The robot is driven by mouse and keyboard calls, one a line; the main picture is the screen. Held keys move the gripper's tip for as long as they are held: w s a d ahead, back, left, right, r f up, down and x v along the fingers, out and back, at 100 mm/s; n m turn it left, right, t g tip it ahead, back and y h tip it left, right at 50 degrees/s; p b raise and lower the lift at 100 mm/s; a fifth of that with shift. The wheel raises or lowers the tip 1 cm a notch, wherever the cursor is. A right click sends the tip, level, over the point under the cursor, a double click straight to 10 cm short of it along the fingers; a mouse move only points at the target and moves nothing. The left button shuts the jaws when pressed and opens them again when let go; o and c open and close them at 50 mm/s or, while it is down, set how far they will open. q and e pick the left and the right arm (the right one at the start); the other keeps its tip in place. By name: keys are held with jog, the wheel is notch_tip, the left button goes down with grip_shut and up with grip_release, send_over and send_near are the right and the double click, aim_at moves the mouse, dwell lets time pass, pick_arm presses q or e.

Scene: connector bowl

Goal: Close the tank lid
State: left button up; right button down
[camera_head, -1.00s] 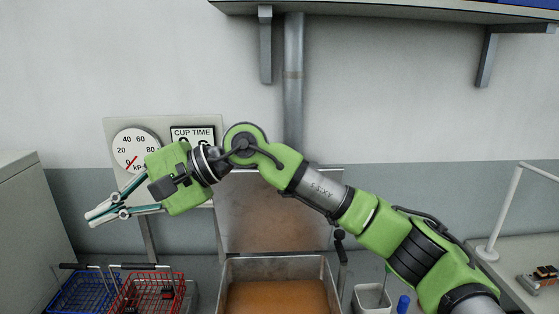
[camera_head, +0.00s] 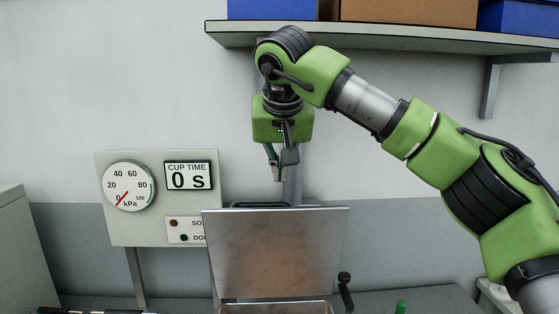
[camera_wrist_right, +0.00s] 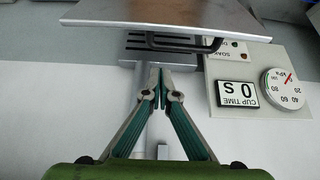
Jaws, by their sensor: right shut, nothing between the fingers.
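The tank lid (camera_head: 275,250) is a grey metal panel standing raised and upright behind the tank (camera_head: 275,308), whose rim just shows at the bottom of the head view. A dark handle (camera_head: 262,205) runs along the lid's top edge. My right gripper (camera_head: 276,178) points down above and behind that edge, apart from the handle. In the right wrist view, the gripper (camera_wrist_right: 161,68) is shut and empty, its fingertips just short of the handle (camera_wrist_right: 184,43) on the lid (camera_wrist_right: 165,12). My left gripper is not in view.
A panel (camera_head: 135,225) with a gauge and a "CUP TIME 0 s" display (camera_head: 188,175) stands left of the lid. A shelf (camera_head: 400,35) with boxes hangs above my right arm. A dark-knobbed lever (camera_head: 345,280) is right of the lid.

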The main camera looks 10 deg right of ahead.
aim_at(280, 208)
notch_tip(280, 208, down, 5)
jog(key=shift+s+r+p, duration=0.1)
jog(key=shift+r+p, duration=0.05)
jog(key=shift+p, duration=0.8)
jog(key=shift+s+a, duration=0.1)
jog(key=shift+s, duration=0.4)
jog(key=shift+f, duration=0.2)
